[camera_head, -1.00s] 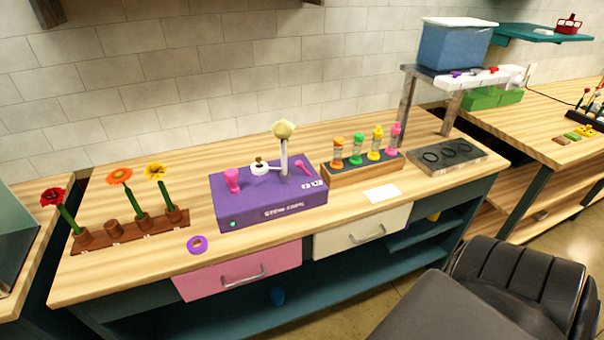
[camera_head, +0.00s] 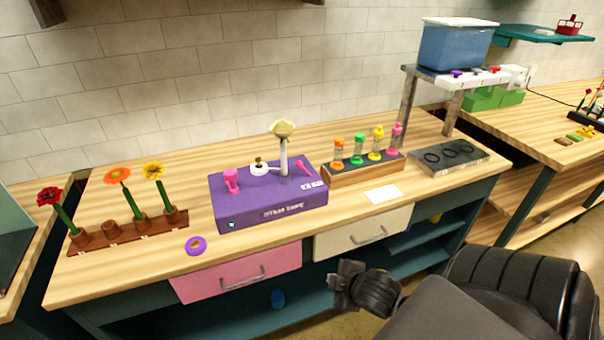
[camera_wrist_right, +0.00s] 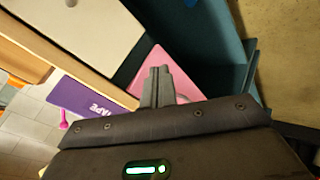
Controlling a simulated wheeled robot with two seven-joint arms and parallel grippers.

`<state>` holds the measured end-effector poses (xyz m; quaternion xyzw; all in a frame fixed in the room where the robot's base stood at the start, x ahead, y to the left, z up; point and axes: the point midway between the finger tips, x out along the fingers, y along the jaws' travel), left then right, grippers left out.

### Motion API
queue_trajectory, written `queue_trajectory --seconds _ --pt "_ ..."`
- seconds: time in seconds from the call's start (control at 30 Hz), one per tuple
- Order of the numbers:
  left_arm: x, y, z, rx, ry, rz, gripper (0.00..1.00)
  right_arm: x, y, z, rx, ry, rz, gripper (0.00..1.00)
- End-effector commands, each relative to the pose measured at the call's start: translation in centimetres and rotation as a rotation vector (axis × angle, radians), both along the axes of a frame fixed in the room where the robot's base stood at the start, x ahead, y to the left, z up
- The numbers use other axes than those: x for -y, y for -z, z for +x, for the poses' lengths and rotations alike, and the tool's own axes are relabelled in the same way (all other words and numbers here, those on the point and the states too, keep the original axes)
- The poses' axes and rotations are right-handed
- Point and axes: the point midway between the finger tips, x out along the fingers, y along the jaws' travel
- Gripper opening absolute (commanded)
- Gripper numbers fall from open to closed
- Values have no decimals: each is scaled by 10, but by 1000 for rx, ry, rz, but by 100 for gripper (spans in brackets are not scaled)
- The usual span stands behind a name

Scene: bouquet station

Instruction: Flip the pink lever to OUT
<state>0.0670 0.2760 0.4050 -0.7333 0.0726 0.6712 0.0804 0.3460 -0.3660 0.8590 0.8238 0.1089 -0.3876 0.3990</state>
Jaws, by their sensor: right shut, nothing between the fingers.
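A purple box (camera_head: 265,212) with white lettering on its front stands on the wooden workbench. A small pink lever (camera_head: 303,168) lies tilted at the right of its top, near white label squares (camera_head: 313,185). A larger pink knob (camera_head: 231,180) stands at the left of the top. A pale flower on a white stem (camera_head: 284,150) rises from the box. My right gripper (camera_head: 343,285) is shut and empty, low in front of the bench and well apart from the box. The right wrist view shows its fingers (camera_wrist_right: 157,85) together, with the box (camera_wrist_right: 85,105) beyond. My left gripper is not in view.
A flower rack (camera_head: 130,229) and a purple ring (camera_head: 195,245) are at left. The pink drawer (camera_head: 238,275) and cream drawer (camera_head: 362,232) are shut.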

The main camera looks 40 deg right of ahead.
Motion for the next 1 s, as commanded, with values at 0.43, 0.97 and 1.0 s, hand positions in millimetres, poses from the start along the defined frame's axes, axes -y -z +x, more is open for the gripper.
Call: queue_trajectory --seconds 0.43,0.97,1.0 --pt "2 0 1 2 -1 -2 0 79 -152 115 454 -737 -812 0" --pt "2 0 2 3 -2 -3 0 79 -175 125 513 -822 -915 0" --pt "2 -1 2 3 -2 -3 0 79 -175 127 513 -821 -914 0"
